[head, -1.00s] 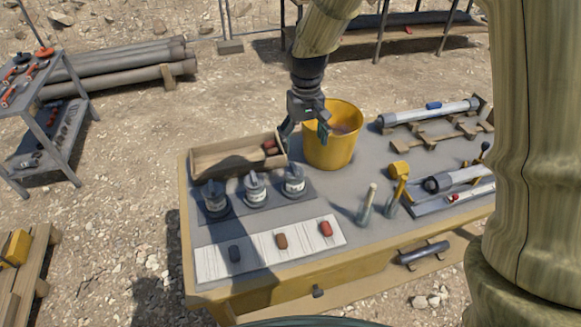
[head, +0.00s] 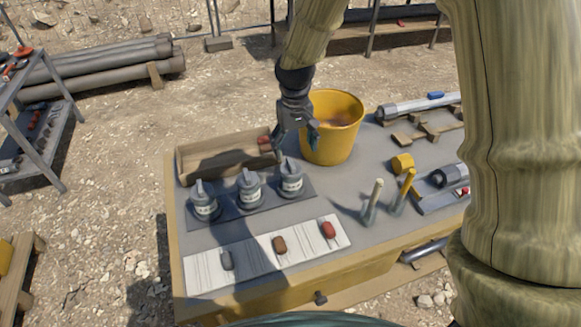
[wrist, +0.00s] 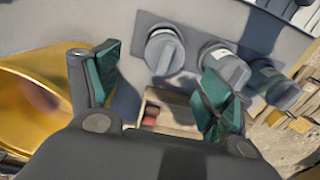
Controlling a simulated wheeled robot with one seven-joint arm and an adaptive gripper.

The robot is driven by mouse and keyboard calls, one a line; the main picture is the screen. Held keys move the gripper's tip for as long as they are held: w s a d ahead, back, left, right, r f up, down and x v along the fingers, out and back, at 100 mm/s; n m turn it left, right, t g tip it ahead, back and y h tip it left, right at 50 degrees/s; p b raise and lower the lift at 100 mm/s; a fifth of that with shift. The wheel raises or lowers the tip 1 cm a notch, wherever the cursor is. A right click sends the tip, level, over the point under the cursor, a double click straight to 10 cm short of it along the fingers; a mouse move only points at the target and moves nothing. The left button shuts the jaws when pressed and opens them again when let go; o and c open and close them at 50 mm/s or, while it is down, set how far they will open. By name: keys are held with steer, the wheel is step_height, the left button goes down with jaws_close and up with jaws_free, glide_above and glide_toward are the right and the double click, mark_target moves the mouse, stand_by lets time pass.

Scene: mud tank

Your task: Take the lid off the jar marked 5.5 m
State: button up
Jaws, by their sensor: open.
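Three grey lidded jars stand in a row on a dark mat on the table: a left jar (head: 203,208), a middle jar (head: 249,194) and a right jar (head: 290,184). Each lid has a raised grip bar, and each jar has a pale label too small to read. My gripper (head: 296,143) is open and empty, above and behind the right jar, beside the yellow bucket. In the wrist view its green-padded fingers (wrist: 160,80) are spread wide. The nearest jar's lid (wrist: 163,50) shows beyond the gap between them, apart from both fingers.
A yellow bucket (head: 333,143) stands close to the right of my gripper. A wooden tray (head: 215,162) with reddish lumps lies behind the jars. A white board (head: 250,262) with three samples lies in front. Upright tools (head: 371,203) stand to the right.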

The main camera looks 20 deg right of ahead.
mark_target(292, 165)
steer(key=shift+f, duration=0.75)
steer(key=shift+s+a+f+p, duration=0.2)
steer(key=shift+f+p, duration=0.4)
steer(key=shift+f, duration=0.2)
steer(key=f, duration=0.1)
steer(key=f+p, duration=0.1)
steer(key=shift+s+a+f, duration=0.15)
steer(key=shift+a+f, duration=0.1)
steer(key=shift+f, duration=0.8)
steer(key=shift+c, duration=0.5)
steer(key=c, duration=0.8)
